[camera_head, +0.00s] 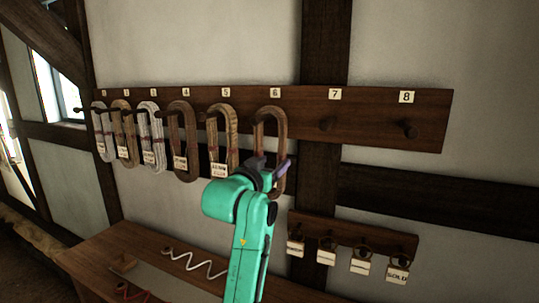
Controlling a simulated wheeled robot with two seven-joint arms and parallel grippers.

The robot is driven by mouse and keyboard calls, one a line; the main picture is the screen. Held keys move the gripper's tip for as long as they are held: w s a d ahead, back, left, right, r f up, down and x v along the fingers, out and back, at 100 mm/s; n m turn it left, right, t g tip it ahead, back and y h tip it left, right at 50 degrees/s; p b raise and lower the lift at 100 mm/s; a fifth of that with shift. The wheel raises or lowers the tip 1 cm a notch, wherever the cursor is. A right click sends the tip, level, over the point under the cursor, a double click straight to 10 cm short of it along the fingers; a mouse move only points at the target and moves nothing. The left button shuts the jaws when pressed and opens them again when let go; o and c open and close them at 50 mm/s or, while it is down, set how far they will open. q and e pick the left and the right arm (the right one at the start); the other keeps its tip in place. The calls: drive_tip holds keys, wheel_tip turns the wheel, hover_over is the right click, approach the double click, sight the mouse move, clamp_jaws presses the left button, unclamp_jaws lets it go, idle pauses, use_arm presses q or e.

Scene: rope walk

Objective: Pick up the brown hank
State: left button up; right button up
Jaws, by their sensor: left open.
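A brown hank (282,132) hangs in a long loop under number 6 on the dark peg board. My left gripper (268,165) is at its lower half, with its jaws open and a fingertip showing on each side of the loop. Whether the fingers touch the hank cannot be told. My gripper and wrist hide part of the hank's lower end. Another brown hank (192,140) with a white tag hangs under number 4. My right gripper is not in view.
The peg board (370,125) also holds tan and grey hanks on the left; pegs 7 and 8 (405,129) are bare. A small lower rack (345,231) carries tags, one reading SOLD (397,275). A wooden bench (110,248) with zigzag cords stands below.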

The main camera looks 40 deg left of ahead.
sight(281, 159)
use_arm(q)
drive_tip(key=p+x, duration=0.3)
drive_tip(key=x, duration=0.3)
drive_tip(key=shift+w, duration=0.35)
drive_tip(key=shift+f, duration=0.2)
clamp_jaws()
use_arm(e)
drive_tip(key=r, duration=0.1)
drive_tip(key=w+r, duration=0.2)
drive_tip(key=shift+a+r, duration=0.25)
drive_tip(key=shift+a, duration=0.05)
